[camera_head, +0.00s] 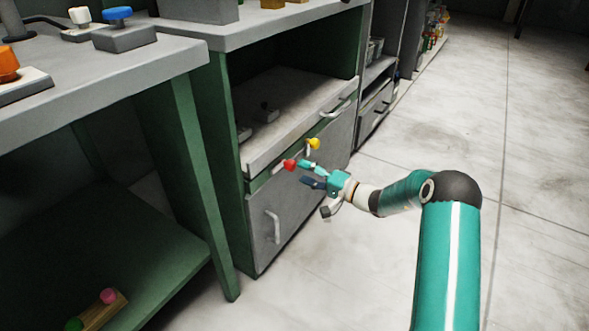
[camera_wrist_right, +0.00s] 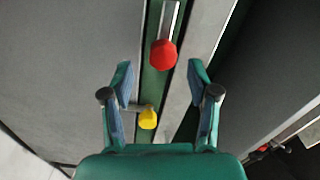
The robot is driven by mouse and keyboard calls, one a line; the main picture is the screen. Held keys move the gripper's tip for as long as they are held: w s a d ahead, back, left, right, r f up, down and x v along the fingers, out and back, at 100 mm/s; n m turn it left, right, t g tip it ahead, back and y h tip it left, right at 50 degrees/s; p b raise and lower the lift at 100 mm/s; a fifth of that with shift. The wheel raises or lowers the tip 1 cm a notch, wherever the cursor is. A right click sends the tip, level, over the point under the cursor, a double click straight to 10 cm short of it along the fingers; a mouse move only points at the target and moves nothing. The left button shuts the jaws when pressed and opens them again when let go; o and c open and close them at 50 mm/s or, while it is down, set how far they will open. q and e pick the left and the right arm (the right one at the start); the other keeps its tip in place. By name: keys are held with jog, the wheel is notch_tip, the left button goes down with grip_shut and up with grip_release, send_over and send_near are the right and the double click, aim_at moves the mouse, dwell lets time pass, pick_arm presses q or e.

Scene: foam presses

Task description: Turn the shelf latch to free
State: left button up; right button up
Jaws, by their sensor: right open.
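A red knob (camera_head: 290,165) sits on a metal lever at the front of the green cabinet, just below the shelf (camera_head: 270,158). A yellow knob (camera_head: 314,144) on a short stem is beside it, to the right. I cannot tell from a label which knob is the shelf latch. My right gripper (camera_head: 303,172) is open and empty in front of the cabinet, close to the red knob. In the right wrist view the red knob (camera_wrist_right: 163,54) lies just beyond the open fingertips, and the yellow knob (camera_wrist_right: 148,118) shows between the fingers. My left gripper is not in view.
The shelf front has a handle (camera_head: 337,107), and the grey door below has another handle (camera_head: 273,227). A grey table (camera_head: 150,70) with a blue button (camera_head: 117,13) stands at the left. The floor (camera_head: 530,150) to the right is clear.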

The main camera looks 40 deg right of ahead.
jog(key=v, duration=0.6)
jog(key=shift+s, duration=0.3)
jog(key=shift+f, duration=0.1)
